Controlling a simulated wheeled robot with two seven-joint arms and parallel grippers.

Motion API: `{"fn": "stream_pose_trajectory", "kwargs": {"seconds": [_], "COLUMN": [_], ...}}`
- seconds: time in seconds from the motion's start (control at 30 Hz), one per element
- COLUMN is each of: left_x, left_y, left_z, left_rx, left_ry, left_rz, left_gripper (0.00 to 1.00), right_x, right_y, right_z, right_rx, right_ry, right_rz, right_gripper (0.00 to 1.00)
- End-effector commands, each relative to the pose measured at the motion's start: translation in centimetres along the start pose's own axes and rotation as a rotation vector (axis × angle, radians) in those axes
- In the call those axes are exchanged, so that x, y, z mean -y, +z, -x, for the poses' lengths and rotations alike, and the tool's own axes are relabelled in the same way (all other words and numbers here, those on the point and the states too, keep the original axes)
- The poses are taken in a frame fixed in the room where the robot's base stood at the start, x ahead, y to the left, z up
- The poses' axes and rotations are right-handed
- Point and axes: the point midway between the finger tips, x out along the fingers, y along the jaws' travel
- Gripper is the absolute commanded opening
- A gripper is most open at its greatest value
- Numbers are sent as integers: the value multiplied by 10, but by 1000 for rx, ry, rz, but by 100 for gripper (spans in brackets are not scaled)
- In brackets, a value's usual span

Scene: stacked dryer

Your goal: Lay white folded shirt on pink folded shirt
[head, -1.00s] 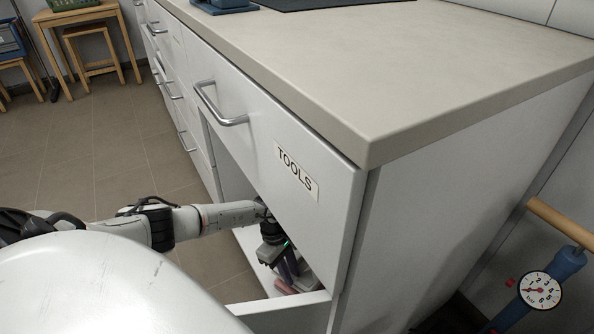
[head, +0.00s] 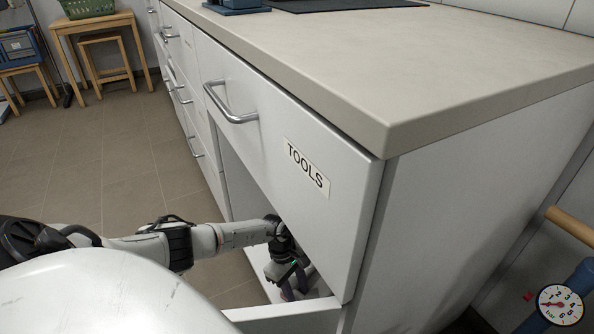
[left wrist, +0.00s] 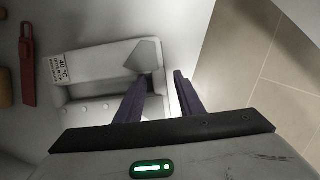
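My left gripper (head: 291,277) reaches into the compartment under the TOOLS drawer. A whitish block-like thing (left wrist: 105,68) with a "40 °C" label lies beside and beyond the left finger. I cannot tell whether it is the white folded shirt. The pink folded shirt cannot be made out; only a small pinkish-purple patch shows by the fingertips in the head view. My right gripper is not in view.
The TOOLS drawer front (head: 290,165) and the worktop (head: 400,60) overhang the compartment. A white panel edge (head: 285,310) stands in front. A red item (left wrist: 28,65) lies at the left in the wrist view. Tiled floor (head: 110,165) is open to the left.

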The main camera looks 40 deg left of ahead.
Motion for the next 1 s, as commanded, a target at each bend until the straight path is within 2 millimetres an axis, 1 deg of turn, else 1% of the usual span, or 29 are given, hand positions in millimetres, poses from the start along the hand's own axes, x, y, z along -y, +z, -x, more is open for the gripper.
{"fn": "stream_pose_trajectory", "kwargs": {"seconds": [0.13, 0.23, 0.27, 0.3, 0.33, 0.5, 0.6, 0.7, 0.8, 1.0], "left_x": [-1, -1, -1, -1, -1, 0, 0, 0, 0, 0], "left_y": [0, 0, 0, 0, 0, 0, 0, 0, 0, 0], "left_z": [10, 27, 33, 42, 49, 85, 101, 113, 119, 121], "left_rx": [0, -2, -1, -2, -2, -1, -2, -1, 0, 0], "left_ry": [2, 2, 2, 2, 3, 1, 1, 1, 0, 0], "left_rz": [-1, -1, -1, -1, -2, -1, -1, -1, 0, 0], "left_gripper": [35, 35, 35, 35, 35, 35, 35, 35, 35, 35], "right_x": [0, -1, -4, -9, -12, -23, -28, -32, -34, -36], "right_y": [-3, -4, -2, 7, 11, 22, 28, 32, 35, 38], "right_z": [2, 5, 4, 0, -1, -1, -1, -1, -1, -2], "right_rx": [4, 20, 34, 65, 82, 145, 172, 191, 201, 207], "right_ry": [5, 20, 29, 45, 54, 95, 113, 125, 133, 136], "right_rz": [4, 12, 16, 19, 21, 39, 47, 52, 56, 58], "right_gripper": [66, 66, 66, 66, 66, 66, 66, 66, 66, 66]}}
